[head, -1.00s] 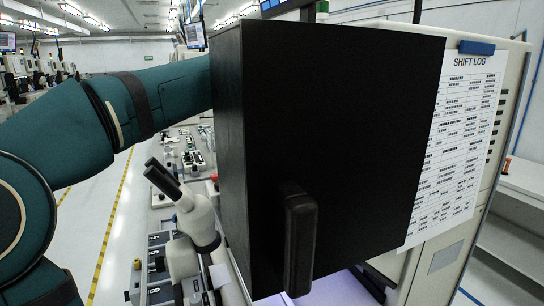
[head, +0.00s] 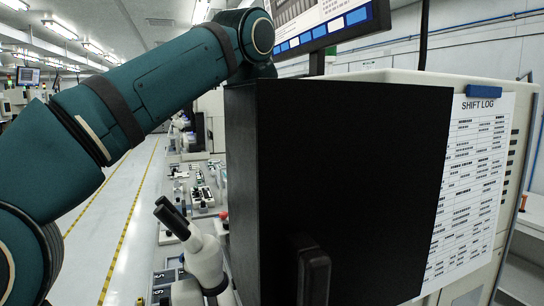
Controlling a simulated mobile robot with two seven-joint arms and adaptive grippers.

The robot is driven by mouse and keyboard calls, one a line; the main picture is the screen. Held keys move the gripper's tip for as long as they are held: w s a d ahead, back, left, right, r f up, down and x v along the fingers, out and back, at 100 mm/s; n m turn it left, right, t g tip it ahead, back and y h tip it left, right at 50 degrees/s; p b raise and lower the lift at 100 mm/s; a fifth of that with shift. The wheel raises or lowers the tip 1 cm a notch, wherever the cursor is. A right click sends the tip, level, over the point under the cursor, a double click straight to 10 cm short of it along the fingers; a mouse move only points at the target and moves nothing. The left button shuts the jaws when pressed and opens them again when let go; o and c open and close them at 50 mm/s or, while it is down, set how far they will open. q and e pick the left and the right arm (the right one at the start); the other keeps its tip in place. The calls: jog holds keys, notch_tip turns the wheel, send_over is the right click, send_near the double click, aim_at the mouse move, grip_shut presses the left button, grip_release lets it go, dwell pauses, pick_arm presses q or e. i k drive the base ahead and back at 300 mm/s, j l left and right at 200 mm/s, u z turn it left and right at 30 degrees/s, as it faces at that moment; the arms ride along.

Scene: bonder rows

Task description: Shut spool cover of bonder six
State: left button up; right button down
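A large black box-shaped cover (head: 350,180) with a dark upright handle (head: 314,275) on its front fills the middle of the head view. I take it to be the spool cover; no bonder number shows on it. The cream machine body (head: 465,290) stands behind it and to its right. My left arm comes in from the left and passes above and behind the cover's top left corner. My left gripper is hidden there. My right gripper is not in the picture.
A white microscope with black eyepieces (head: 174,216) stands just left of the cover. A monitor (head: 330,22) is above it. A shift log sheet (head: 466,190) hangs on the right side. A floor aisle with yellow lines (head: 128,220) lies to the left.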

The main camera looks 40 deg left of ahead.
aim_at(334, 187)
jog(key=k+j, duration=0.5)
jog(key=k, duration=0.15)
jog(key=k+j, duration=0.55)
jog(key=k, duration=0.15)
